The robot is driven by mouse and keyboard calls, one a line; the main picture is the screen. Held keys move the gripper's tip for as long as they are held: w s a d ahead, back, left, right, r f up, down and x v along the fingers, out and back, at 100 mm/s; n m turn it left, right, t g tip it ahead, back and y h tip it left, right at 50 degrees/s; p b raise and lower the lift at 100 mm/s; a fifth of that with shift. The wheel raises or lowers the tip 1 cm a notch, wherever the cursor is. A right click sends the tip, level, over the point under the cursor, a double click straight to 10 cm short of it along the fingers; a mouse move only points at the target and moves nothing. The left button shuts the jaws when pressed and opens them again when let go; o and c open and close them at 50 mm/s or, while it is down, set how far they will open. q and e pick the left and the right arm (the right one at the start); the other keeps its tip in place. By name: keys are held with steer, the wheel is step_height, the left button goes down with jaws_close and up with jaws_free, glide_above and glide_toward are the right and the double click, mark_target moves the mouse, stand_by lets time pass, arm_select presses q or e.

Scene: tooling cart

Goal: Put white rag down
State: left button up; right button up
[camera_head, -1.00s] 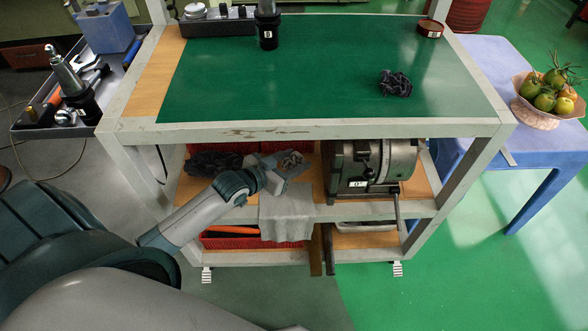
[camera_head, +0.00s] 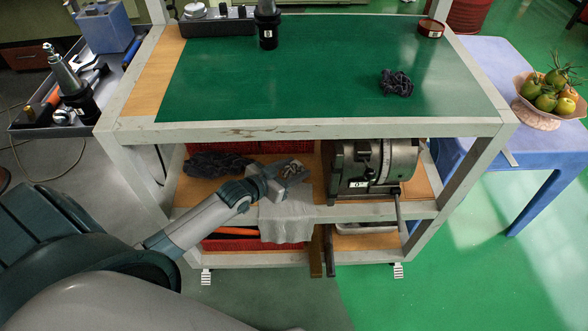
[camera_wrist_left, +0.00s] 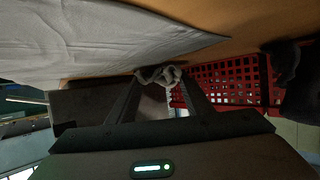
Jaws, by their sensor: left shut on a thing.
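My left gripper (camera_head: 290,172) reaches in over the cart's middle shelf and is shut on a small crumpled whitish rag. In the left wrist view the rag (camera_wrist_left: 160,75) bunches between the fingertips, close to the wooden shelf surface; whether it touches the shelf I cannot tell. A flat grey-white cloth (camera_head: 287,222) lies beneath the gripper and hangs over the shelf's front edge. It also shows in the left wrist view (camera_wrist_left: 90,40), apparently separate from the held rag. My right gripper is not in view.
A dark crumpled rag (camera_head: 215,163) lies left on the middle shelf, near a red basket (camera_head: 290,147). A grey machine vise or dividing head (camera_head: 372,165) stands close to the gripper's right. Above is the green top (camera_head: 320,85) with another dark rag (camera_head: 396,82).

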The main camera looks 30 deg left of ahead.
arm_select(q)
steer(key=shift+f, duration=0.3)
steer(key=o, duration=1.1)
steer(key=shift+r, duration=0.1)
